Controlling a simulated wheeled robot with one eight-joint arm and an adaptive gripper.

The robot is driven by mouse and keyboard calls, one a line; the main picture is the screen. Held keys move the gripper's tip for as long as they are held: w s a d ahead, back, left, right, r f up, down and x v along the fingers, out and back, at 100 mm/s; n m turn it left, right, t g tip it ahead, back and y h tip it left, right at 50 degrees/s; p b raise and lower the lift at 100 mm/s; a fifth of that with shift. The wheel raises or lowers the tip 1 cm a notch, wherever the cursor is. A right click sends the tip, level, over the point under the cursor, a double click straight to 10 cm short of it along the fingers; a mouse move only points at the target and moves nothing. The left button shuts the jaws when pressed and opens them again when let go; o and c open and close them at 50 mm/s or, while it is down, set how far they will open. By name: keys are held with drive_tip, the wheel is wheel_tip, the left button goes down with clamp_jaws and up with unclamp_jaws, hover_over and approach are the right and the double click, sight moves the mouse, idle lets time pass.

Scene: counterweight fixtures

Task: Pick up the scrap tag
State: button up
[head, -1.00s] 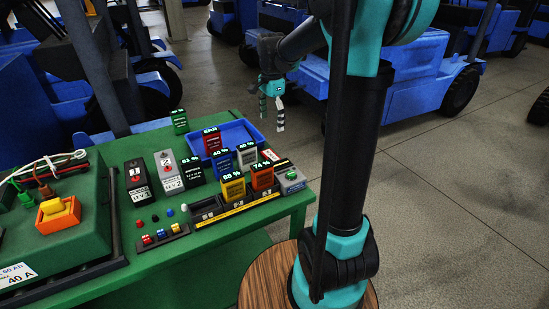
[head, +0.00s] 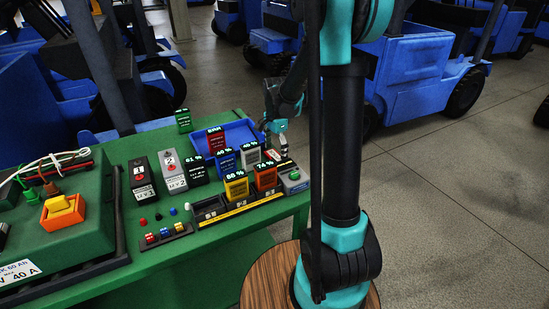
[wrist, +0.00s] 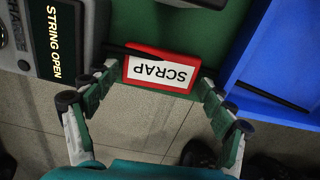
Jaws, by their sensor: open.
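The scrap tag (wrist: 160,70) is a flat red plate with a white label reading SCRAP, upside down in the wrist view. It lies at the edge of the green table, and a thin black strip crosses its upper left part. In the head view the tag (head: 270,156) is small and partly hidden by my gripper (head: 281,146). In the wrist view my gripper (wrist: 157,78) is open, with one finger at each short end of the tag. I cannot tell whether the fingers touch it.
A blue tray (wrist: 285,108) stands close to the right finger in the wrist view. A grey box with a STRING OPEN display (wrist: 54,42) is close on the left. In the head view several labelled battery blocks, such as the orange one (head: 265,177), crowd the table nearby.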

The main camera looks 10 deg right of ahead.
drive_tip(key=shift+f, duration=0.3)
drive_tip(key=shift+c, duration=0.6)
drive_tip(key=c, duration=0.7)
drive_tip(key=shift+o, duration=0.2)
drive_tip(key=shift+r, duration=0.2)
